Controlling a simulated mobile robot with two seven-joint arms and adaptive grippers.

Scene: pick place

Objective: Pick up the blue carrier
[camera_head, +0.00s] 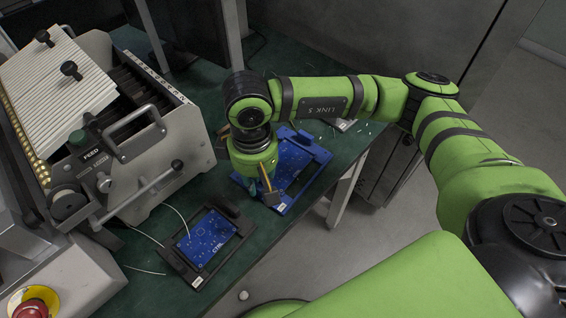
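My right arm reaches in from the right, and my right gripper (269,186) points down over the left part of the carrier. The wrist and gripper hide part of the carrier and its board. The fingers are small and partly hidden, so I cannot tell whether they are open or shut, or whether they touch the carrier. My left gripper is not in view.
A black carrier (236,216) with a blue board marked CTRL (207,236) lies in front. A grey feeder machine (150,150) with handles stands at left. A red stop button (34,307) is at lower left. White wires lie on the table. The floor is open beyond the table's right edge.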

